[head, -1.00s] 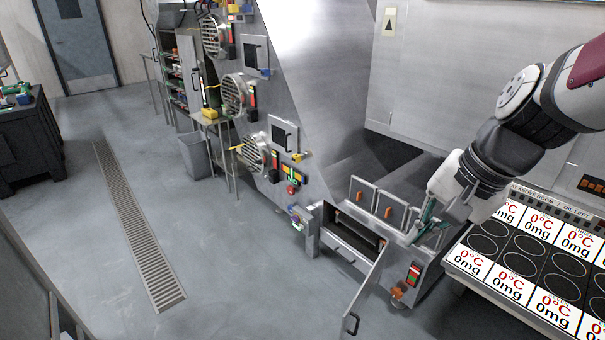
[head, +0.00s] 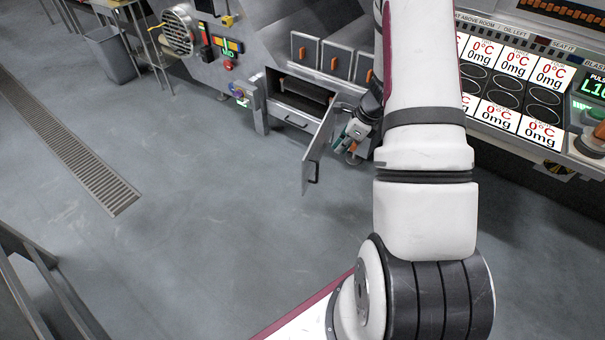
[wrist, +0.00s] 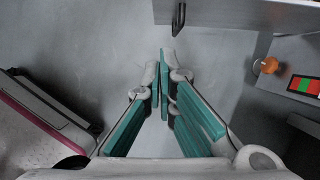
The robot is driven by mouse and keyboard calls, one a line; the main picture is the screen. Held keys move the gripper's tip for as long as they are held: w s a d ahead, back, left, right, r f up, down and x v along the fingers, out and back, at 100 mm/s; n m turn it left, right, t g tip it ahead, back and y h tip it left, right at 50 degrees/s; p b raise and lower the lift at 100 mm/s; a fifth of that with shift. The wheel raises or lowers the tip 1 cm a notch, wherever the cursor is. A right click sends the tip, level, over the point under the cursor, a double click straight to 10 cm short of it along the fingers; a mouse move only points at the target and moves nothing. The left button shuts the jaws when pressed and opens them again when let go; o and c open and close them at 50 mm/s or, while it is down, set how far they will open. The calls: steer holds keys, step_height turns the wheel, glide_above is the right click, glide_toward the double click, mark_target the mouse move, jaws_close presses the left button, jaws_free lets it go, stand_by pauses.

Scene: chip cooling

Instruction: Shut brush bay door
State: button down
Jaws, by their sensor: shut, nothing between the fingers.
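The brush bay door (head: 319,150) is a thin grey metal panel standing wide open, swung out from the right side of a dark bay opening (head: 302,89). Its dark handle (head: 315,176) is near the free end. My gripper (head: 347,133), with teal finger pads, is low on the right, outer side of the door. In the wrist view my gripper (wrist: 163,72) is shut and empty. The door (wrist: 235,12) crosses the top of that view, with its handle (wrist: 179,20) just beyond the fingertips. A gap shows between them. My arm hides the area right of the bay.
Several small closed panels with orange handles (head: 333,63) are above the bay. An orange knob (wrist: 267,66) and a red-green display (wrist: 305,85) are right of my gripper. A floor drain (head: 75,150) runs at the left. The floor before the door is clear.

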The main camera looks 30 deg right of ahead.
steer(key=w+a+f+b, duration=0.4)
steer(key=w+f+b, duration=0.1)
steer(key=f, duration=0.5)
steer(key=shift+w+a+f, duration=0.15)
steer(key=shift+w+a, duration=0.05)
steer(key=shift+w, duration=0.4)
